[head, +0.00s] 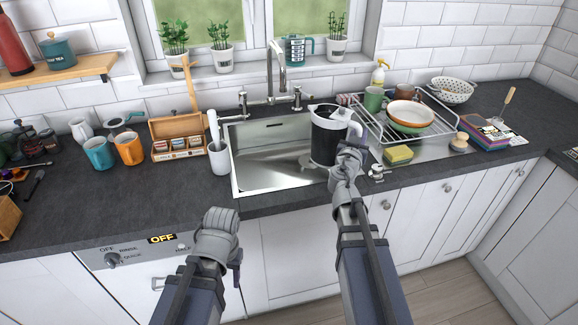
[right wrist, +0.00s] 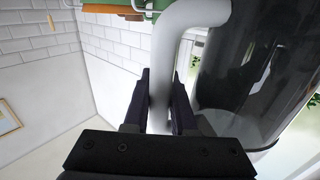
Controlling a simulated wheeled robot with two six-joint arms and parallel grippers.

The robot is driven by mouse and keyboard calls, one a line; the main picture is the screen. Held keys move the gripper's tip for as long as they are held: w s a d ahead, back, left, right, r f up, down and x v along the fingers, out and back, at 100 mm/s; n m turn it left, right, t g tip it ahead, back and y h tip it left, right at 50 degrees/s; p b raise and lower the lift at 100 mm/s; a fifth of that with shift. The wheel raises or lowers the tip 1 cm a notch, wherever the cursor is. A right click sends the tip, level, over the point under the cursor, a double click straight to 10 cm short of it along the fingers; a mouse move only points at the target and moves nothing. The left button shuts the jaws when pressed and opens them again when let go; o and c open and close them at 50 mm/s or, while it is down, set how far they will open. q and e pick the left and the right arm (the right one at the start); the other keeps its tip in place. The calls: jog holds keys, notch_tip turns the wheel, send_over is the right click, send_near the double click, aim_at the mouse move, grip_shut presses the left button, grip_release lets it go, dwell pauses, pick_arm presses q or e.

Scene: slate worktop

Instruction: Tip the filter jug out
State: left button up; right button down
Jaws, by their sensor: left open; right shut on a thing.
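The filter jug (head: 328,138) is a dark, see-through jug with a white rim and a white handle (head: 355,128). It looks about upright in the head view, over the right part of the steel sink (head: 262,172). My right gripper (head: 350,150) is shut on the handle. In the right wrist view the white handle (right wrist: 188,55) passes between the fingers, with the dark jug body (right wrist: 262,70) to the right. The jug hides part of the basin's right side. My left gripper (head: 219,215) is open and empty, in front of the worktop edge.
The tap (head: 277,75) rises behind the sink, left of the jug. A dish rack (head: 385,128) with crockery and a yellow sponge (head: 398,155) are to the right. A white utensil pot (head: 219,158) stands at the sink's left edge.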

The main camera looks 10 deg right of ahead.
jog(key=shift+s+d+f+n+t+y+b, duration=0.35)
jog(key=shift+s+d+f+y, duration=0.2)
jog(key=shift+d, duration=0.25)
jog(key=shift+r, duration=0.2)
